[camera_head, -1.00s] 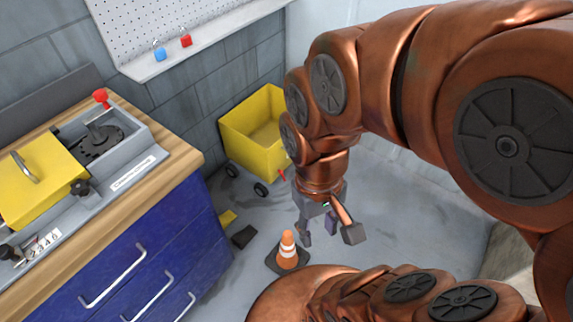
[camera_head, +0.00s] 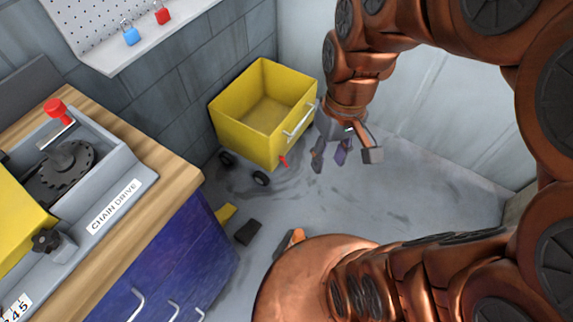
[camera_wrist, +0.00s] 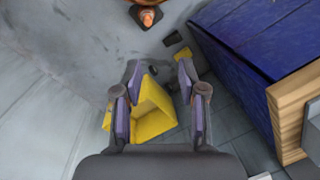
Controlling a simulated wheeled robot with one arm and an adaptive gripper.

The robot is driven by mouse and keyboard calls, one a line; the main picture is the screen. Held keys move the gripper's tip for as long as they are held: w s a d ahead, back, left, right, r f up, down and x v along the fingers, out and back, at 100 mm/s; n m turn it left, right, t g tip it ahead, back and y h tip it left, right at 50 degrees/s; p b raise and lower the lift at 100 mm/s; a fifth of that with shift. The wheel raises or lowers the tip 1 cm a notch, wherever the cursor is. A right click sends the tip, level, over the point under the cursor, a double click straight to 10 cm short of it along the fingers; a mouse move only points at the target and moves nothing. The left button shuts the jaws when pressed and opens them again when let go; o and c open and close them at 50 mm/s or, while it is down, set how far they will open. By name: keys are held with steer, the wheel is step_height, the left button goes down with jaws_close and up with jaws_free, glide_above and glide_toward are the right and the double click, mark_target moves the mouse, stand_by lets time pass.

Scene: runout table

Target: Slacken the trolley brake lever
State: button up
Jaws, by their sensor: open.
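The yellow trolley (camera_head: 228,128) stands on the floor by the grey wall, with dark wheels and a pale handle bar (camera_head: 300,122). A small red lever (camera_head: 283,161), apparently the brake lever, sticks out low on its near side. My gripper (camera_head: 345,158) is open and empty, to the right of the lever and apart from it in the head view. In the wrist view the gripper (camera_wrist: 158,68) shows spread fingers, with the yellow trolley (camera_wrist: 152,120) beyond and between them. I cannot make out the red lever in the wrist view.
A blue cabinet (camera_head: 178,262) with a wooden top stands left, carrying a chain drive unit (camera_head: 95,190). A yellow piece (camera_head: 226,214) and a black block (camera_head: 247,232) lie on the floor. An orange cone (camera_wrist: 147,17) stands nearby, mostly hidden by my body in the head view.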

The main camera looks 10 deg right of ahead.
steer(key=w+a+f+n+t+y+b, duration=0.1)
steer(key=w+a+f+n+y+b, duration=0.15)
steer(key=w+f+b, duration=1)
steer(key=n+t+b, duration=0.4)
steer(key=n+b, duration=0.3)
steer(key=b, duration=1.5)
glide_above(285, 163)
steer(key=s+d, duration=0.2)
step_height(285, 163, down, 61)
steer(key=shift+h, duration=0.35)
steer(key=shift+b+x, duration=0.8)
steer(key=shift+x, duration=2.85)
steer(key=shift+w+a+r, duration=0.1)
steer(key=shift+w, duration=0.1)
steer(key=shift+c, duration=0.2)
jaws_close()
